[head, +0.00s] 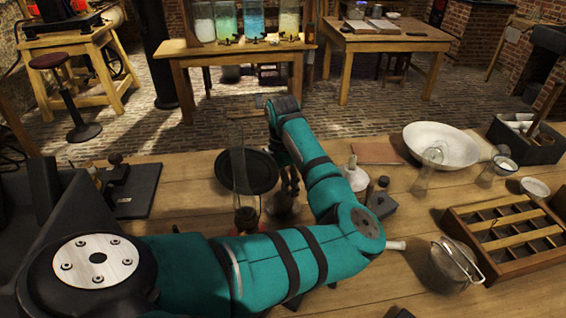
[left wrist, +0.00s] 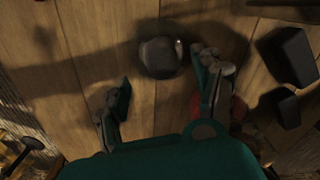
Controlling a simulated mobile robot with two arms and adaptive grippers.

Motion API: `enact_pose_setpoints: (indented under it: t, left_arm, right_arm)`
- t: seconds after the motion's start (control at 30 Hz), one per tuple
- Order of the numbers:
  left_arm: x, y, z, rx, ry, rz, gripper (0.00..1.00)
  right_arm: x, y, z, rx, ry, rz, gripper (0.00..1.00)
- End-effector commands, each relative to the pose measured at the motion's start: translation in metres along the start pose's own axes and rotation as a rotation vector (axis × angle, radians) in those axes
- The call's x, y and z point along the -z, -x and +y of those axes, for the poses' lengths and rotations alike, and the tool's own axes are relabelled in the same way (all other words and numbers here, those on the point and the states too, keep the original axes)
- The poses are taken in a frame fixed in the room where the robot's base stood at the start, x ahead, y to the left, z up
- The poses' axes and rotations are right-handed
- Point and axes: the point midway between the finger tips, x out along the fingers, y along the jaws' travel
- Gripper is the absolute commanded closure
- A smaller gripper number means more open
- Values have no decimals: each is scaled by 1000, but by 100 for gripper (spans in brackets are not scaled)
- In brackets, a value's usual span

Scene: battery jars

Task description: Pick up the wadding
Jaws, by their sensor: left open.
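My left gripper (left wrist: 165,88) is open in the left wrist view, its two fingers spread wide with nothing between the tips. A rounded grey thing (left wrist: 160,57) lies on the wooden table just beyond the fingertips, roughly in line with the gap and apart from the fingers. It may be the wadding, but the dim view does not show this clearly. In the head view the left gripper (head: 286,186) points down over the table, partly hidden behind my teal forearm. A grey rounded thing (head: 284,206) shows just below it. My right gripper is not in view.
A black round plate (head: 228,180) and a glass chimney (head: 239,172) stand left of the gripper. A white bowl (head: 441,145) and a compartment tray (head: 510,236) are farther right.

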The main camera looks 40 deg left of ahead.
Motion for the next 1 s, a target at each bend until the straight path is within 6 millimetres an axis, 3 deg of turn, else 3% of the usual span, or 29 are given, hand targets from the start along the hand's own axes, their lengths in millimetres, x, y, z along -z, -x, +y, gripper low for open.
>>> enact_pose_setpoints:
  t: [0.23, 0.5, 0.8, 1.0]
  left_arm:
    - [0, -18, -1, 1, -1, 1, 33]
    - [0, -56, -2, 1, 0, 1, 33]
    - [0, -61, -2, 0, 1, -1, 33]
    - [0, -61, -2, 0, 1, -1, 59]
  right_arm:
    - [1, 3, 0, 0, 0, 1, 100]
    - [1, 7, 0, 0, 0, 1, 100]
    - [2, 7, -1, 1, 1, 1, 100]
    - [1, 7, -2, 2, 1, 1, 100]
